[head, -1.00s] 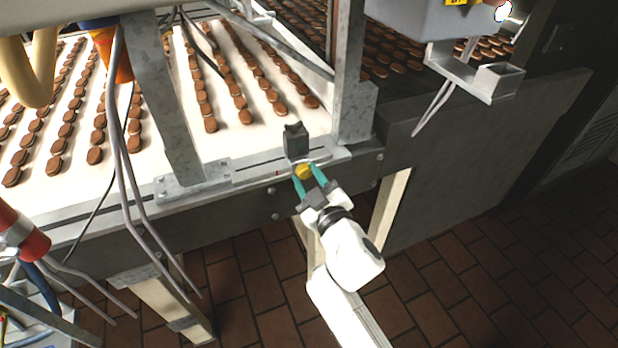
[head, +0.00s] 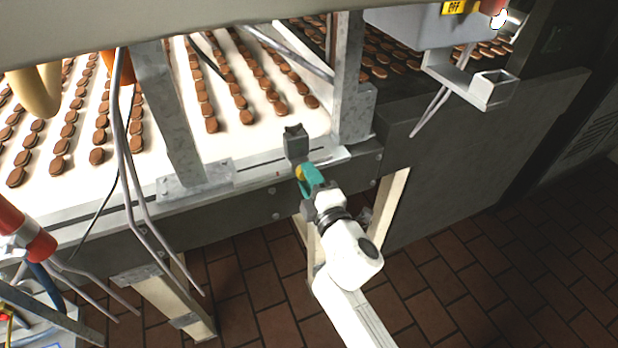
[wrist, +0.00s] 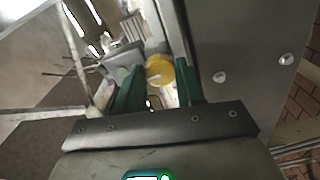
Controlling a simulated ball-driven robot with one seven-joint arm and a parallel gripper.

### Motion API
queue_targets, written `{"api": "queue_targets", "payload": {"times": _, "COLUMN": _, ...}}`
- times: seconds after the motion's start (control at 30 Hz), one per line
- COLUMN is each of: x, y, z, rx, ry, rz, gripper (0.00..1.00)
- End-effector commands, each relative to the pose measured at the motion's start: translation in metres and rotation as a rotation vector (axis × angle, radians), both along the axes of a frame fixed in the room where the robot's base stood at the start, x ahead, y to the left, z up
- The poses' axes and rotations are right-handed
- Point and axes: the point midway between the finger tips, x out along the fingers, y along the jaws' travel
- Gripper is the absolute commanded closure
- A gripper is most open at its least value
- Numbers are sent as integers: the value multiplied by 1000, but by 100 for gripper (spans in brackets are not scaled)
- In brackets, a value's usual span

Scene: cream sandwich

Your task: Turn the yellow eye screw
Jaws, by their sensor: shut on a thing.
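The yellow eye screw (head: 299,172) is at the conveyor's front rail, just below a dark upright block (head: 296,142). In the wrist view the eye screw (wrist: 159,70) shows as a rounded yellow head between the teal fingers. My gripper (head: 308,176) is shut on the eye screw, its fingers reaching from the front side of the rail. The gripper also shows in the wrist view (wrist: 158,82). In the head view the fingers hide part of the yellow head. Its shank is not visible.
The white conveyor belt (head: 262,133) with rows of brown cookies lies behind the rail. Metal posts (head: 168,115) and hanging grey tubes (head: 128,180) stand to the left. A dark side panel (head: 470,165) is at right.

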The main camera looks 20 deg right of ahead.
Motion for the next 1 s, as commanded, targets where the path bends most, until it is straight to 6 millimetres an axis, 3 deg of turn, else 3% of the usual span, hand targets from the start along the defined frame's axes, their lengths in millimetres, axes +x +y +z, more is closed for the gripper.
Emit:
{"api": "queue_targets", "payload": {"times": 0.4, "x": 0, "y": 0, "z": -1, "rx": -177, "ry": 3, "rz": -1, "gripper": 93}}
{"api": "queue_targets", "payload": {"times": 0.93, "x": 0, "y": 0, "z": -2, "rx": -198, "ry": 4, "rz": 0, "gripper": 93}}
{"api": "queue_targets", "payload": {"times": 0.97, "x": 0, "y": 0, "z": -2, "rx": -198, "ry": 4, "rz": 0, "gripper": 61}}
{"api": "queue_targets", "payload": {"times": 1.0, "x": 0, "y": 0, "z": -2, "rx": -198, "ry": 4, "rz": 0, "gripper": 57}}
